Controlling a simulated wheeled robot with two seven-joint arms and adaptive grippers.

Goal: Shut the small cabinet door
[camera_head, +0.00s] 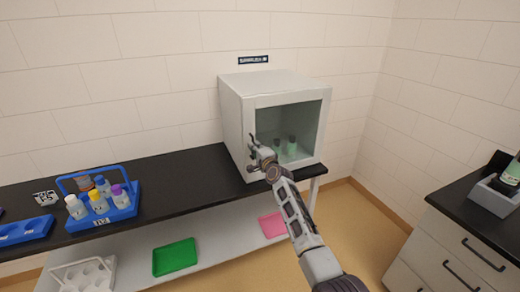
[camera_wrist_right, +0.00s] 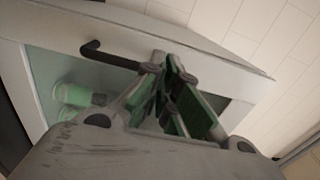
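The small cabinet (camera_head: 234,118) is a white box with a glazed door (camera_head: 309,119), standing at the right end of the black bench. The door looks flush or nearly so; a slight gap cannot be ruled out. In the right wrist view its white frame (camera_wrist_right: 205,43) carries a dark bar handle (camera_wrist_right: 108,56). My right gripper (camera_head: 255,155) is at the lower left of the cabinet front. Its fingertips (camera_wrist_right: 168,62) are nearly together beside the handle's end, with nothing seen between them; contact with the door is unclear. My left gripper is not in view.
A blue carrier (camera_head: 118,212) with several capped bottles stands left on the bench (camera_head: 175,183). Green-capped vials (camera_head: 291,146) are inside the cabinet. Green (camera_head: 175,257) and pink (camera_head: 272,225) trays lie below. Drawers (camera_head: 450,262) stand at right. Floor between is clear.

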